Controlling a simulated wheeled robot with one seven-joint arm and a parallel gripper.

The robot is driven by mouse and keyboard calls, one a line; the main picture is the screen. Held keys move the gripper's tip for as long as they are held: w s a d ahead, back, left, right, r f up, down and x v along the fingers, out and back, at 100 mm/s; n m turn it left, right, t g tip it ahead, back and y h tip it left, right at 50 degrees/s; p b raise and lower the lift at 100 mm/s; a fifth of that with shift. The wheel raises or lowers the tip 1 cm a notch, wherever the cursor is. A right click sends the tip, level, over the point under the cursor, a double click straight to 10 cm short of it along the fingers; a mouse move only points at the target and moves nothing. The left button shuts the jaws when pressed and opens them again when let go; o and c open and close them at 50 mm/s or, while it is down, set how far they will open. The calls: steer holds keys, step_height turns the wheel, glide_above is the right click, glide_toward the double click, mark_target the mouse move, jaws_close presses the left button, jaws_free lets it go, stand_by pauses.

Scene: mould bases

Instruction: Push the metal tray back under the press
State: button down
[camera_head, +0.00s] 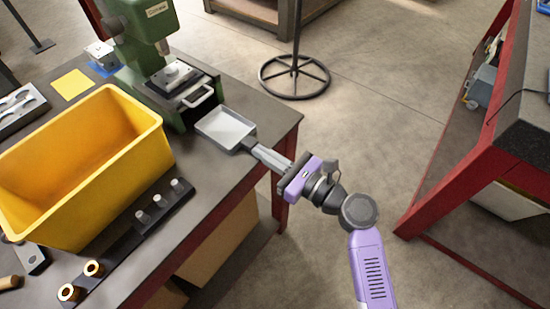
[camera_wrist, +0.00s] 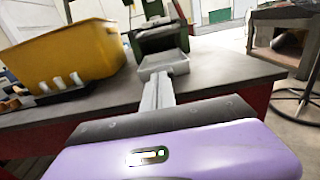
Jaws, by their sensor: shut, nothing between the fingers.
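The shallow metal tray (camera_head: 226,128) lies on the dark workbench in front of the green press (camera_head: 150,45), out from under it. It also shows in the wrist view (camera_wrist: 163,63), straight ahead of my fingers. My gripper (camera_head: 257,150) is shut and empty, with its fingertips at the tray's near edge. In the wrist view the fingers (camera_wrist: 159,84) reach up to the tray's near wall; I cannot tell if they touch it. The press base with a metal handle (camera_head: 197,97) stands just behind the tray.
A large yellow bin (camera_head: 85,165) fills the bench's left side. A dark strip with several metal pins (camera_head: 160,201) lies in front of it, with brass rings (camera_head: 93,268) nearby. The bench's right edge is near the tray. A red-framed bench (camera_head: 440,185) stands at right.

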mark_target(242, 141)
steer(key=shift+a, duration=0.1)
steer(key=x, duration=0.7)
steer(key=shift+w+a, duration=0.25)
steer(key=shift+a, duration=0.1)
steer(key=shift+d, duration=0.15)
